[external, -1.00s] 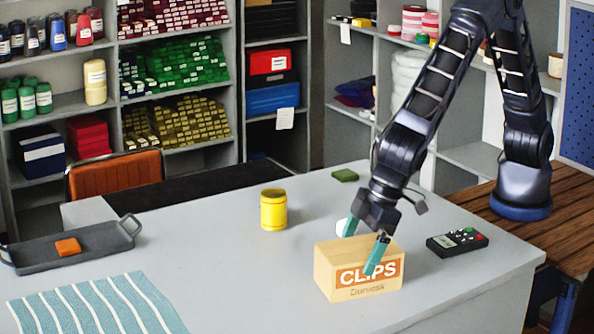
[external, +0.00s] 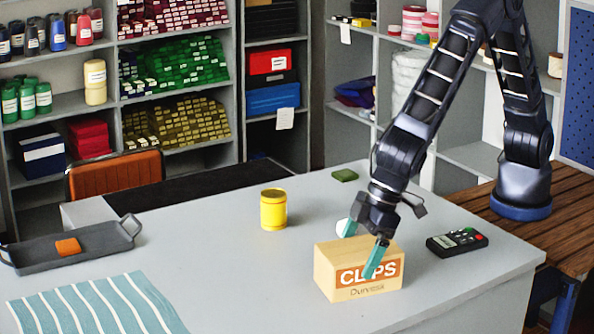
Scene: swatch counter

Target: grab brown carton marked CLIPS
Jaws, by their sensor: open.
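The brown carton marked CLIPS (external: 331,277) sits upright on the grey counter, near its front edge. My gripper (external: 361,251) is at the carton with its two teal fingers apart. One finger hangs in front of the carton's printed face and covers part of the lettering. The other finger is behind the carton's top back edge, its tip partly hidden. I cannot tell whether either finger touches the carton.
A black remote (external: 457,242) lies right of the carton. A yellow canister (external: 273,210) stands behind left, and a green block (external: 345,175) lies farther back. A white round thing is partly hidden behind the gripper. A grey tray (external: 95,241) holds an orange block (external: 68,247). A striped cloth (external: 95,308) lies front left.

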